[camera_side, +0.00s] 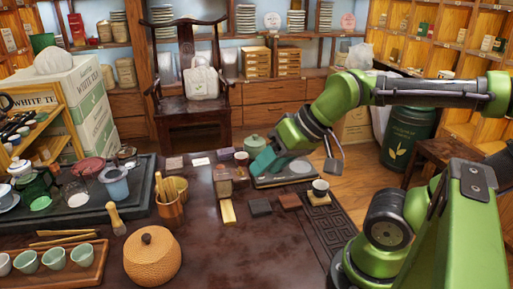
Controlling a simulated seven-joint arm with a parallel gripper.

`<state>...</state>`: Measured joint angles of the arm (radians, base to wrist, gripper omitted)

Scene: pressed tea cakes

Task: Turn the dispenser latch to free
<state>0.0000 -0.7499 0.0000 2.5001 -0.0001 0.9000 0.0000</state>
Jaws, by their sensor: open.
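A small brown box-like object (222,182) stands just left of my gripper and may be the dispenser. My gripper hides part of the tray, and I cannot tell whether it touches anything.
Small dark blocks (260,207) and a yellow bar (228,212) lie in front. A woven round jar (152,256), a tool holder (171,208) and a tea tray (60,262) stand left. The front middle of the table is clear.

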